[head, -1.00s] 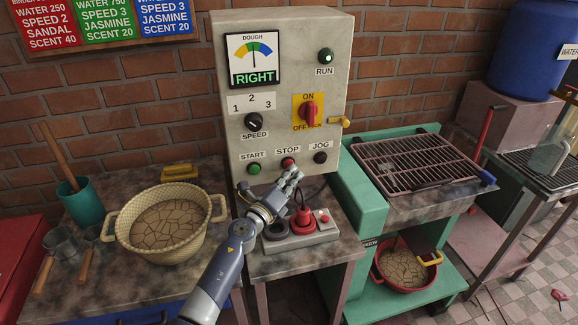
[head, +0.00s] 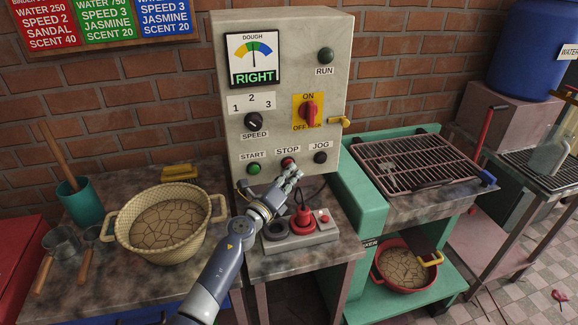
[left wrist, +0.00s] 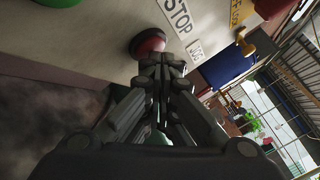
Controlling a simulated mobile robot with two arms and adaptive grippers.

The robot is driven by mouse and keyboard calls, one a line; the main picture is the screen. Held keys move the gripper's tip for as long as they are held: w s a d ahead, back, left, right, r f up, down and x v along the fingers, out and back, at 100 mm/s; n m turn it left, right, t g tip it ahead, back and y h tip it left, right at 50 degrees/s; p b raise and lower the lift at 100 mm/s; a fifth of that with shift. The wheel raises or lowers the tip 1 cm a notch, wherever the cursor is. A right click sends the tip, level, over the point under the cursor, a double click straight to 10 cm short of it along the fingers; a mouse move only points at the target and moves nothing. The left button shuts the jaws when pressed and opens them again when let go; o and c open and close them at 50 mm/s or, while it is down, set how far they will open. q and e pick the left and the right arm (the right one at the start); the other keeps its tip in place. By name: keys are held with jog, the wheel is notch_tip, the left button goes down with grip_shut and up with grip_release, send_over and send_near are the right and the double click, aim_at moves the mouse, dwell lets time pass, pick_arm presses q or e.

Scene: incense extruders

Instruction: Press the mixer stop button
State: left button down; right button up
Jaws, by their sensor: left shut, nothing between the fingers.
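The red stop button (head: 288,162) is on the lower front of the grey control box (head: 232,110), under the STOP label (head: 288,150). My left gripper (head: 294,172) is shut and empty, with its fingertips at the button and partly covering it. In the left wrist view, the red stop button (left wrist: 147,41) is just beyond the shut fingertips (left wrist: 162,60). I cannot tell if they touch. The RUN lamp (head: 326,55) is dark. My right gripper is not in view.
The green start button (head: 254,169) and black jog button (head: 320,157) flank the stop button. A dough-filled basket (head: 112,228) stands left, and a green machine with a rack (head: 405,160) stands right.

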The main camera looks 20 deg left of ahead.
pick_arm(q)
jog(key=shift+r, duration=0.1)
dwell(0.4)
jog(key=shift+s+d+p, duration=0.45)
jog(key=shift+s, duration=0.25)
jog(key=s+d+p, duration=0.1)
jog(key=s, duration=0.1)
jog(key=s+d, duration=0.1)
jog(key=s, duration=0.1)
jog(key=shift+d+p, duration=0.4)
dwell(0.5)
